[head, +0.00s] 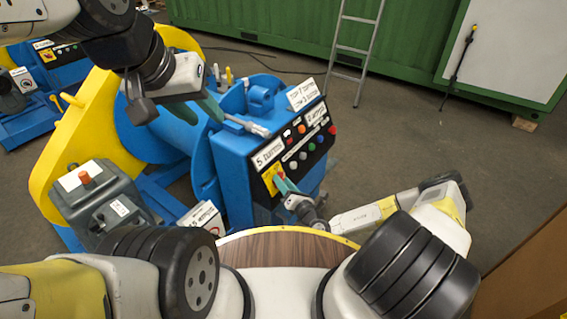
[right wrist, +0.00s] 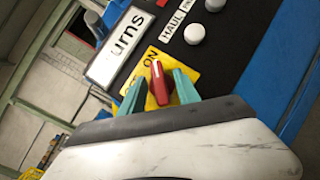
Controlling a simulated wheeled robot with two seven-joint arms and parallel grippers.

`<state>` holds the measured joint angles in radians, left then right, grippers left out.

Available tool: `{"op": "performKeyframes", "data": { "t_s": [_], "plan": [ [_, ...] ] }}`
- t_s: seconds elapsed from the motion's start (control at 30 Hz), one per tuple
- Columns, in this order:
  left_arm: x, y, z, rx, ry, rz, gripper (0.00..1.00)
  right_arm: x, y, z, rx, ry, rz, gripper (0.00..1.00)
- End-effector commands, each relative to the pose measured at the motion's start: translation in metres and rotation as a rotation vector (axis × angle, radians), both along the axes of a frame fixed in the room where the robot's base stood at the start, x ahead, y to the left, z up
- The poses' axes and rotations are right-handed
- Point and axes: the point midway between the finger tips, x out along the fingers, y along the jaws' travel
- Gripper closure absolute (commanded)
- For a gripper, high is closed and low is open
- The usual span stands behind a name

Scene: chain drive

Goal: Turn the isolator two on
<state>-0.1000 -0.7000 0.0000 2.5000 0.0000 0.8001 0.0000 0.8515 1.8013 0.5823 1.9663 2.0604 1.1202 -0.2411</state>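The isolator is a red rotary knob (right wrist: 158,84) on a yellow plate (right wrist: 143,65), at the left end of the black control panel (head: 302,146) on the blue machine. "ON" is printed on the plate beside the knob's upper tip. My right gripper (right wrist: 159,90) is at the knob, with one teal finger on each side of it. Whether the fingers press on it or stand just clear, I cannot tell. In the head view the right gripper (head: 280,184) covers part of the yellow plate. My left gripper (head: 178,106) is open and empty, above the blue drum.
The panel carries coloured buttons (head: 303,129) and white labels close to the knob. A yellow wheel guard (head: 60,150) and a grey box with an orange-red top knob (head: 95,190) stand at the left. A second blue machine (head: 40,120) is at the far left.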

Motion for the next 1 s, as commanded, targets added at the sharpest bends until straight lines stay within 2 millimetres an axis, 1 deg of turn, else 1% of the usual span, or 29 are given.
{"op": "performKeyframes", "data": {
  "t_s": [0.17, 0.27, 0.5, 0.6, 0.73, 1.0],
  "plan": [
    [0.0, 0.0, 0.0, 0.0, 0.0, 0.0, 0.64, -0.004, -0.002, 0.0, -0.001, 0.0, 0.001, 0.62],
    [0.0, 0.0, 0.0, 0.0, 0.0, 0.0, 0.64, -0.015, -0.009, 0.0, 0.0, 0.0, 0.0, 0.62],
    [0.0, 0.0, 0.0, 0.0, 0.0, 0.0, 0.64, -0.051, -0.029, 0.0, -0.001, 0.001, 0.0, 0.62],
    [0.0, 0.0, 0.0, 0.0, 0.0, 0.0, 0.64, -0.061, -0.035, 0.0, -0.001, 0.001, -0.002, 0.62],
    [0.0, 0.0, 0.0, 0.0, 0.0, 0.0, 0.64, -0.067, -0.038, 0.001, 0.0, 0.0, 0.0, 0.62],
    [0.0, 0.0, 0.0, 0.0, 0.0, 0.0, 0.64, -0.068, -0.039, 0.0, 0.0, 0.0, 0.0, 0.62]
  ]
}}
